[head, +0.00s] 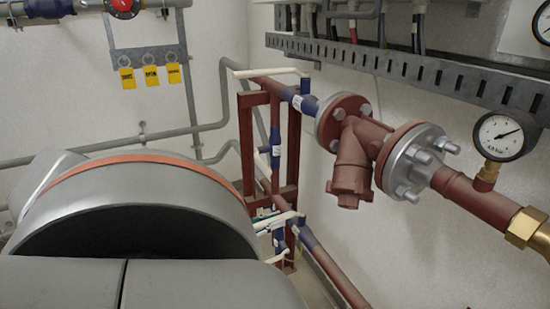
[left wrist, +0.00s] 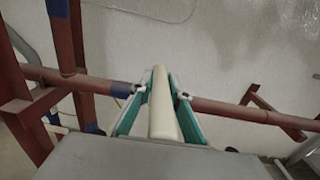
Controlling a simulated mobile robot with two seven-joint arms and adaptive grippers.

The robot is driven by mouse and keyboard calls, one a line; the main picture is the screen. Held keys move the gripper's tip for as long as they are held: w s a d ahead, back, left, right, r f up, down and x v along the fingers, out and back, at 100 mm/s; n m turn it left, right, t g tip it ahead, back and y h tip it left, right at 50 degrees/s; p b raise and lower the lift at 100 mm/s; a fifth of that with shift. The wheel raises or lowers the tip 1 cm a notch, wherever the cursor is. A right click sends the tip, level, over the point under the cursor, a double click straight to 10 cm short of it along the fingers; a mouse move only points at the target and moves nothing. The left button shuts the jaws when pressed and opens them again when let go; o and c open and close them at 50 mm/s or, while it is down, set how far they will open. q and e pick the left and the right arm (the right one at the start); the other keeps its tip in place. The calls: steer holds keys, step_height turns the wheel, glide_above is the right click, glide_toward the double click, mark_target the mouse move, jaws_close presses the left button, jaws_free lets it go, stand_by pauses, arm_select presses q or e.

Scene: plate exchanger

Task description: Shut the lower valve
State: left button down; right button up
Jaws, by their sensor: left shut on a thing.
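The lower valve is a blue body (head: 304,237) on the lower red pipe, beside the red frame in the head view. Its cream lever handle (head: 275,221) lies across the pipe in that picture. In the left wrist view the handle (left wrist: 164,105) runs lengthwise between the teal fingers and crosses the line of the red pipe. My left gripper (head: 268,220) is shut on this handle, and it also shows in the left wrist view (left wrist: 162,96). In the head view the gripper is small and partly hidden behind my arm. My right gripper is in neither view.
An upper cream lever (head: 265,72) sits above on the upper pipe. A red strainer (head: 358,155) and a pressure gauge (head: 502,136) stand to the right. The red frame (head: 246,140) is close beside the lower valve. Yellow tags (head: 150,76) hang on the wall.

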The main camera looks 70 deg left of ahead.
arm_select(q)
steer(key=shift+a+r+h, duration=0.1)
steer(key=shift+a+h, duration=0.25)
steer(key=shift+h, duration=0.05)
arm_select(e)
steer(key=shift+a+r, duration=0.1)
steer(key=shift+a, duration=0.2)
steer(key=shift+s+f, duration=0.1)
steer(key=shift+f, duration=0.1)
arm_select(q)
steer(key=c, duration=2.1)
jaws_free()
steer(key=shift+o, duration=1)
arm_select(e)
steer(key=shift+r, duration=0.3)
arm_select(q)
steer(key=shift+m, duration=0.3)
steer(key=shift+s, duration=0.1)
